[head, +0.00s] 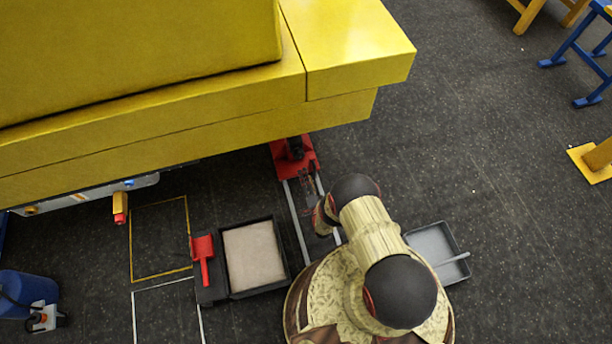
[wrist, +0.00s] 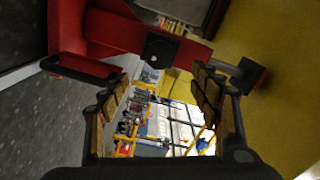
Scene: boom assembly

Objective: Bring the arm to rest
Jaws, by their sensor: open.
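My gripper (wrist: 165,95) is open in the wrist view, its two padded fingers apart with nothing gripped between them. Beyond the fingertips is a red part (wrist: 190,46) with a dark round feature, and a yellow surface fills the right side. In the head view, my arm (head: 368,220) is folded, and its far end reaches toward a red block with a black part (head: 293,155) under the yellow boom (head: 180,130). My gripper's fingers are hard to make out there, partly hidden by the arm.
A black tray with pale filling (head: 252,258) and a red-handled tool (head: 203,258) lie left of my arm. A grey tray (head: 428,243) lies to the right. Yellow and blue stands are at right; floor between is clear.

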